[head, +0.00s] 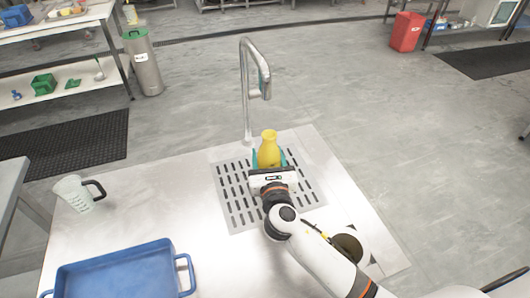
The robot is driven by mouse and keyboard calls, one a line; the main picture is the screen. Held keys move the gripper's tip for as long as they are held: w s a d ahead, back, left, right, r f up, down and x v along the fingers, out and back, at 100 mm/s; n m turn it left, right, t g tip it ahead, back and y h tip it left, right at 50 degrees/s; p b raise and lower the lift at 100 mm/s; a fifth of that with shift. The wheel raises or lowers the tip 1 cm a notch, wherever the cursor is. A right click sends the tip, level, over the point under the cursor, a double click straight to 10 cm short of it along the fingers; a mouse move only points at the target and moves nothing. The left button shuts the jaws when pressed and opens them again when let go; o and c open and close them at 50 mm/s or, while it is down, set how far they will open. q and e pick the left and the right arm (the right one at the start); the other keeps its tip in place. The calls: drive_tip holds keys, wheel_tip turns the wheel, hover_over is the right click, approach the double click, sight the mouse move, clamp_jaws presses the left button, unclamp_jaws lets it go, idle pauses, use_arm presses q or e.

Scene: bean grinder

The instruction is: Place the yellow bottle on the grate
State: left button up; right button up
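The yellow bottle (268,151) stands upright over the slotted grate (234,207) set in the metal table, below the tall faucet. My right gripper (269,160) reaches in from the near side, with one teal fingertip on each side of the bottle, seemingly shut on it. The gripper body hides the bottle's lower part, so I cannot tell whether its base touches the grate. My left gripper is not in view.
The faucet (246,95) rises just behind the bottle. A blue tray (120,272) lies at the near left, and a clear measuring jug (73,193) with a dark handle stands at the left. A dark round opening (346,250) shows beside my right arm. The tabletop between jug and grate is clear.

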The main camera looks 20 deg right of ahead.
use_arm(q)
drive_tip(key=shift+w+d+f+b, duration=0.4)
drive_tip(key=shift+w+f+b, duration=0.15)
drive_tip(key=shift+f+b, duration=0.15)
use_arm(e)
drive_tip(key=w+f, duration=0.3)
drive_tip(key=w, duration=0.2)
drive_tip(key=shift+d+f, duration=0.3)
drive_tip(key=shift+d, duration=0.15)
drive_tip(key=o, duration=1.2)
drive_tip(key=shift+f, duration=0.1)
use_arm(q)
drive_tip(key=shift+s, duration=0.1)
use_arm(e)
drive_tip(key=shift+o, duration=0.2)
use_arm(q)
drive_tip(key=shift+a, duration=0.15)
use_arm(e)
drive_tip(key=s+a, duration=0.2)
drive_tip(key=s, duration=0.9)
drive_tip(key=shift+s, duration=0.4)
